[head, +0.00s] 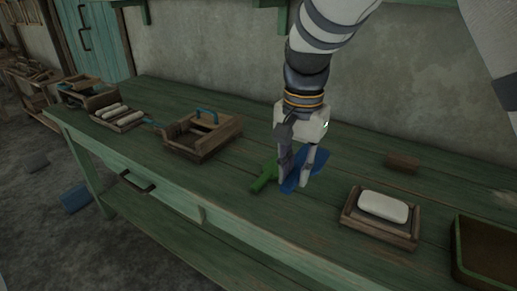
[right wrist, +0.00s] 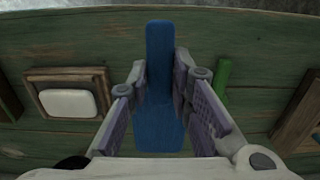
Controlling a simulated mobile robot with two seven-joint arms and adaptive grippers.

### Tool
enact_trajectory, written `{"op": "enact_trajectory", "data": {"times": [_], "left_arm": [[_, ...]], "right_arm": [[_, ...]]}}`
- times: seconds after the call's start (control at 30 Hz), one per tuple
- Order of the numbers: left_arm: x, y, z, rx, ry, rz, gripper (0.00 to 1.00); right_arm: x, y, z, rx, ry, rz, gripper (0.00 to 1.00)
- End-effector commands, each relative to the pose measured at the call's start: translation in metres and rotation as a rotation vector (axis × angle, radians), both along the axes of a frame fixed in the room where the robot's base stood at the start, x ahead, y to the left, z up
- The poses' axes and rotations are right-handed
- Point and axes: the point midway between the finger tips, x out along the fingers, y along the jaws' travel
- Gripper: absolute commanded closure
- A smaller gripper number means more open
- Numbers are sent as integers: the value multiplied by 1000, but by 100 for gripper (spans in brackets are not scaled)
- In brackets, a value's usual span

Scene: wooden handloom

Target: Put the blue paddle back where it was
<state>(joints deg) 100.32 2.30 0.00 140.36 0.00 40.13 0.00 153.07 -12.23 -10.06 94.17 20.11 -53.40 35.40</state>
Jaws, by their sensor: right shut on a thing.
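The blue paddle (head: 289,186) is between the fingers of my right gripper (head: 296,182), close above or on the green table top; I cannot tell whether it touches the wood. In the right wrist view the paddle (right wrist: 160,125) shows a narrow upper part and a wider lower part. My right gripper (right wrist: 160,80) is shut on it, with one finger on each side. A green piece (head: 264,177) lies on the table just left of the paddle in the head view and also shows in the right wrist view (right wrist: 222,80). My left gripper is not in view.
A wooden tray (head: 349,222) with a white block (head: 383,207) stands right of the gripper. A green-rimmed box (head: 456,255) is at the far right. A small brown block (head: 403,161) lies behind.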

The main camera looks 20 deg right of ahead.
Motion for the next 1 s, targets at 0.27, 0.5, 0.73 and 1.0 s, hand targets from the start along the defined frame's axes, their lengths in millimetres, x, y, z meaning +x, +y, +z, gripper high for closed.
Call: {"op": "enact_trajectory", "data": {"times": [0.27, 0.5, 0.73, 1.0], "left_arm": [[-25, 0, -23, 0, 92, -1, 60], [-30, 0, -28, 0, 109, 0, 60], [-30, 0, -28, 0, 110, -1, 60], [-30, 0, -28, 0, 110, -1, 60]], "right_arm": [[43, -48, -68, 1, 26, -1, 100], [56, -63, -87, 0, 20, -1, 100], [55, -61, -113, 0, 13, 1, 100], [55, -61, -116, 2, 15, 1, 100]]}}
